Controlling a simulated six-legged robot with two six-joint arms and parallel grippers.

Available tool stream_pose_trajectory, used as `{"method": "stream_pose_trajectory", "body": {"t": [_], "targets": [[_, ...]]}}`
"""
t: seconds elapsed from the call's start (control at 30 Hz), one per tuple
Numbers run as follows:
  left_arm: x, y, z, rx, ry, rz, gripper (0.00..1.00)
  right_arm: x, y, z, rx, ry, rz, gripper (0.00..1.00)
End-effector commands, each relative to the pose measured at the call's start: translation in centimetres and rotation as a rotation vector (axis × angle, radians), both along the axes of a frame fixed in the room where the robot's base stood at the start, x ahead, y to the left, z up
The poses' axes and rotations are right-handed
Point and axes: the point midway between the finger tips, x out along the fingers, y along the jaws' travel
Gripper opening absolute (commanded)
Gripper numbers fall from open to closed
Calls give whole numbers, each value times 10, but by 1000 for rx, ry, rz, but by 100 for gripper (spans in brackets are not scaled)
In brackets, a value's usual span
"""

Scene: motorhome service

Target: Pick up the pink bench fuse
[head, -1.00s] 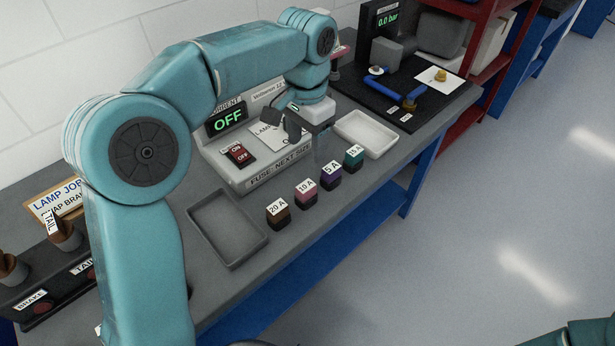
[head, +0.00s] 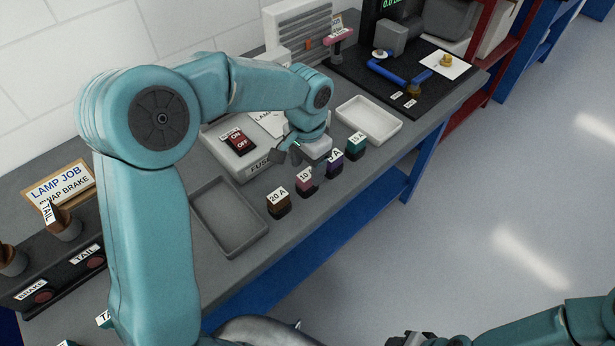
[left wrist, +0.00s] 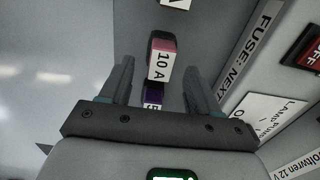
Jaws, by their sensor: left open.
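The pink fuse (head: 306,187), labelled 10 A, stands on the grey bench in a row between the brown 20 A fuse (head: 278,204) and the purple 5 A fuse (head: 333,166). My left gripper (head: 291,157) is open and empty, just above and behind the pink and purple fuses. In the left wrist view the pink fuse (left wrist: 163,44) lies just beyond the open fingertips (left wrist: 160,70), roughly centred. The purple fuse (left wrist: 152,97) shows between the fingers, partly hidden by the gripper body. Only dark end parts of my right gripper (head: 412,341) show at the bottom edge.
A green 15 A fuse (head: 357,146) ends the row. An empty grey tray (head: 262,236) lies left of the fuses, and a white tray (head: 399,126) lies right. The bench's front edge is near.

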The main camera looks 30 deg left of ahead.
Motion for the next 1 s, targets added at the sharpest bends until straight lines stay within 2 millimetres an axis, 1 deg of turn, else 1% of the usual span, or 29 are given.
{"method": "stream_pose_trajectory", "body": {"t": [0.07,0.13,0.2,0.3,0.47,0.5,0.57,0.6,0.67,1.0], "targets": [[-1,0,-13,0,6,-1,62,0,0,7,0,0,0,43],[0,0,-25,1,5,-1,62,0,0,8,0,0,0,43],[1,0,-33,-1,4,0,62,0,0,8,0,0,0,43],[2,0,-38,-1,3,0,62,0,0,8,0,0,0,43],[2,0,-38,-1,1,0,62,0,0,8,0,0,0,43],[2,0,-38,-1,1,0,58,0,0,8,0,0,0,43],[2,0,-38,-1,1,0,39,0,0,8,0,0,0,43],[2,0,-38,-1,1,0,26,0,0,8,0,0,0,43],[2,0,-38,-1,1,-1,7,0,0,8,0,0,0,43],[2,0,-36,-1,0,-1,6,0,0,8,0,0,0,43]]}}
